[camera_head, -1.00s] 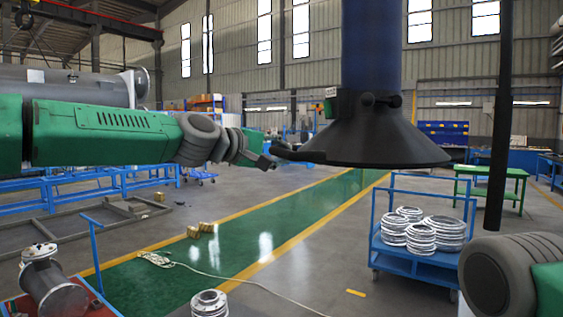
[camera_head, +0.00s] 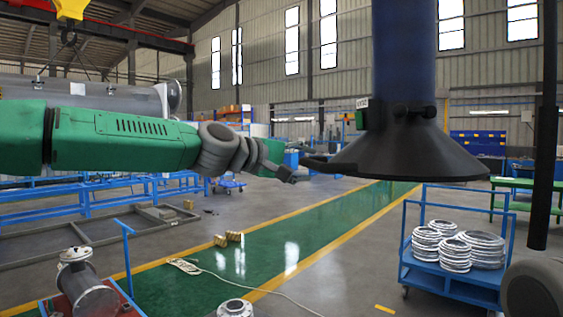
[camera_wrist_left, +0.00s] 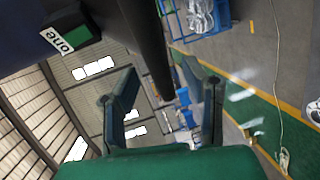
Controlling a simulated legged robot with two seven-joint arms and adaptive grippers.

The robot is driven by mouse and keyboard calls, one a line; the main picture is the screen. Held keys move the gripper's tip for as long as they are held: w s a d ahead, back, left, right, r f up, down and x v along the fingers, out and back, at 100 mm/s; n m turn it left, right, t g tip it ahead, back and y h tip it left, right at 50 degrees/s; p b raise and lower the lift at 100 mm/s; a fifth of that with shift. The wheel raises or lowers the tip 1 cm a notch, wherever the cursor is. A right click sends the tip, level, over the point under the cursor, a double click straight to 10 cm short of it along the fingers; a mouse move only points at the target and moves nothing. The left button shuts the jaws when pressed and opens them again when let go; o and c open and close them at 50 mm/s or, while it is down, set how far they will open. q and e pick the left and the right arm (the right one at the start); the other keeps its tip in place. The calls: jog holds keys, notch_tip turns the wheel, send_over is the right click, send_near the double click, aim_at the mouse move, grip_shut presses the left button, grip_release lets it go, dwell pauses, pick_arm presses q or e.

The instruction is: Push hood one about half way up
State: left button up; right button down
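The hood (camera_head: 408,150) is a black flared cone on a blue duct, hanging at centre right in the head view. A tag reading "one" (camera_wrist_left: 62,36) with a green block shows on it in the left wrist view.
A blue cart (camera_head: 455,282) with several stacks of metal flanges stands below right of the hood. A green table (camera_head: 520,184) is behind. The green floor lane below the hood is mostly clear.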

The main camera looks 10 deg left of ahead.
pick_arm(q)
jog(key=v, duration=0.9)
jog(key=shift+a, duration=0.4)
jog(key=shift+d, duration=0.2)
